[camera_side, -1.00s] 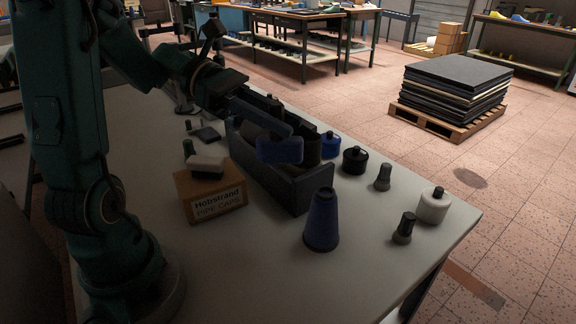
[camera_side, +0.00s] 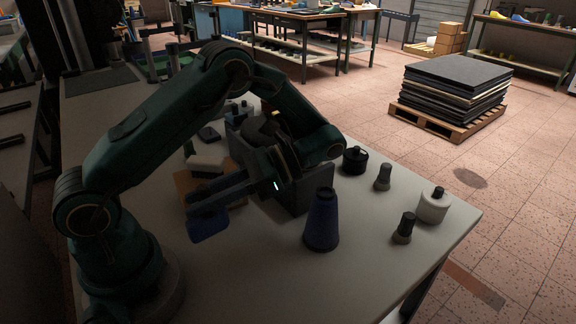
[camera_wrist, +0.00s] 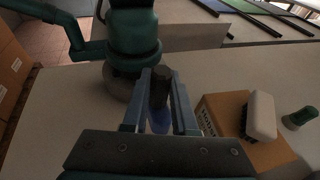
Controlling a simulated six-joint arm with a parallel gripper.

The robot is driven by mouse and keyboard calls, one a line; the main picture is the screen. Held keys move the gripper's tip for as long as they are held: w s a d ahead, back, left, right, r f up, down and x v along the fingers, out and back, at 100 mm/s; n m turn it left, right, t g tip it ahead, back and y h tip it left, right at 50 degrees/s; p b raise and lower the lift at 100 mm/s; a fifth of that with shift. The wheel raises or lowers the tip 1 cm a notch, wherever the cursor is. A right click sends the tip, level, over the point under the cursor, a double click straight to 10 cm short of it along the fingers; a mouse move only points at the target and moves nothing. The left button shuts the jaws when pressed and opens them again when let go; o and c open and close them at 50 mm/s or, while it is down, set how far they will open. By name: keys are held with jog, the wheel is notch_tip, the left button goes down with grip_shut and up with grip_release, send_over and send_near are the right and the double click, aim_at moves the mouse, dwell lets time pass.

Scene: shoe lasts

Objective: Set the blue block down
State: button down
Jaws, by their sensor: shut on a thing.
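The blue block (camera_side: 207,227) is held at the ends of my gripper's fingers (camera_side: 196,207) in the side view, in front of the small cardboard box. I cannot tell whether its underside touches the table (camera_side: 255,265). In the wrist view, my gripper (camera_wrist: 160,82) is shut, with the blue block (camera_wrist: 159,122) between its fingers. A dark cylindrical shape (camera_wrist: 160,85) also shows between the fingertips there. My fingers hide part of the block.
A cardboard box (camera_wrist: 222,112) with a white piece (camera_wrist: 262,115) on top stands right of the fingers in the wrist view. A dark open crate (camera_side: 300,196) stands behind my gripper. A blue cone (camera_side: 321,222) stands right. The table's front middle is clear.

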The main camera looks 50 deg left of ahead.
jog(key=w+a+r+m+t+y, duration=0.1)
jog(key=w+r+m+t+y, duration=0.3)
jog(key=w+m+t, duration=0.45)
jog(key=w+a+r+m+t+y, duration=0.2)
jog(key=w+r+m+t+y, duration=0.3)
jog(key=m+t, duration=0.6)
jog(key=w+d+r+m+t+h, duration=0.2)
jog(key=w+d+m+t+h, duration=0.35)
jog(key=w+m+t, duration=0.2)
jog(key=s+d+f+m+h, duration=0.1)
jog(key=d+f+m+h, duration=0.4)
jog(key=d+h, duration=0.25)
jog(key=d+f+m+h, duration=0.5)
jog(key=d+h, duration=0.2)
jog(key=d, duration=0.2)
jog(key=shift+s+a+f, duration=0.1)
jog(key=shift+a+f, duration=0.05)
jog(key=shift+f, duration=1.3)
jog(key=shift+a+f, duration=0.15)
jog(key=shift+f, duration=1.25)
jog(key=shift+f, duration=0.55)
jog(key=c, duration=0.6)
grip_release()
